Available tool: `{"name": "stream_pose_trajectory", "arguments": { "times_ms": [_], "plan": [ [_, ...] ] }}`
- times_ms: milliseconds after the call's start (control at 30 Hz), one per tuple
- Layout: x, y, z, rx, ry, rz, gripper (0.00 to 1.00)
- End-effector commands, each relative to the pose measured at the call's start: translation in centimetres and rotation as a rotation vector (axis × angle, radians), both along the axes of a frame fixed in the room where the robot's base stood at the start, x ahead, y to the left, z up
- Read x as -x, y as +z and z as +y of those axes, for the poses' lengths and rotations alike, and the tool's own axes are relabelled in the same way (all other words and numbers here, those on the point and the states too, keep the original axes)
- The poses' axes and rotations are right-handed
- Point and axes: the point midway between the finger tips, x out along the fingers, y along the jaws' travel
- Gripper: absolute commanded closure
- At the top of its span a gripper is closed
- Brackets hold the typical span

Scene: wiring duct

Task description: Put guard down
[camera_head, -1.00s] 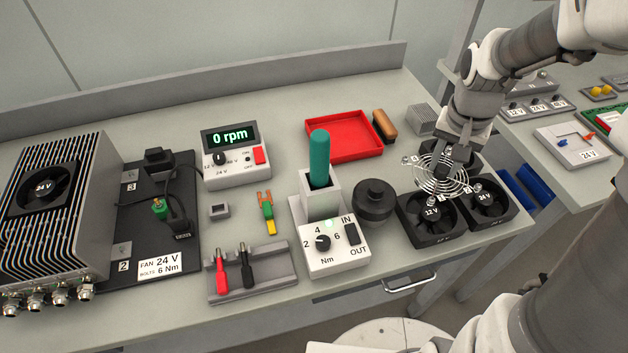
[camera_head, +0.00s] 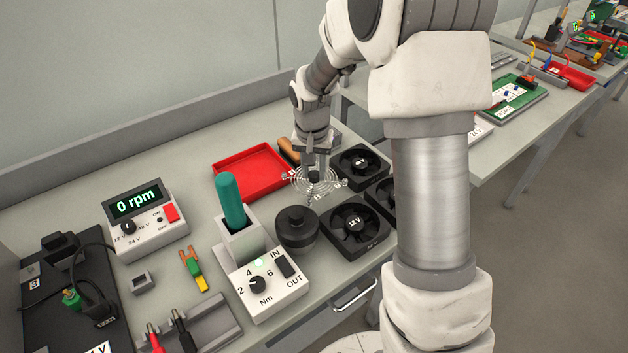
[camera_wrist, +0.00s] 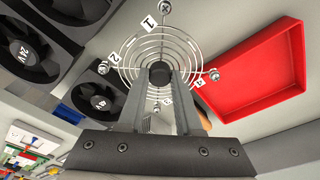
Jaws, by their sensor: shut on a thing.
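The guard (camera_head: 316,181) is a round wire fan grille with a dark hub and screws on tabs around its rim. My gripper (camera_head: 314,172) is shut on the hub, and the guard hangs level below it, over the bench between the red tray and the fans. In the wrist view the guard (camera_wrist: 158,62) shows its number labels, 1 to 4, with the gripper fingers (camera_wrist: 160,85) on its centre. I cannot tell how high it is above the bench.
The red tray (camera_head: 225,185) lies left of the guard. A black round knob-topped part (camera_head: 297,230) and the torque driver stand (camera_head: 240,245) are in front. A wooden-handled brush (camera_head: 288,150) lies behind.

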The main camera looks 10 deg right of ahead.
Motion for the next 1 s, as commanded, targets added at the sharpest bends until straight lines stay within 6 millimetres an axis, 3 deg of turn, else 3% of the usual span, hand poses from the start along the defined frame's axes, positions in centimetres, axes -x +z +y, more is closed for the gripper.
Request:
{"name": "stream_pose_trajectory", "arguments": {
  "times_ms": [233, 600, 633, 767, 800, 1000],
  "plan": [
    [0.1, -3.5, 0.0, -0.001, 0.000, 0.004, 1.00],
    [0.1, -4.0, 0.0, 0.000, 0.000, 0.001, 1.00],
    [0.1, -4.0, 0.0, 0.000, 0.000, 0.001, 0.65],
    [0.1, -3.9, 0.0, 0.000, 0.000, 0.001, 0.41],
    [0.1, -3.9, 0.0, 0.000, 0.000, 0.001, 0.36],
    [0.1, -3.9, 0.0, 0.000, 0.000, 0.001, 0.36]
  ]
}}
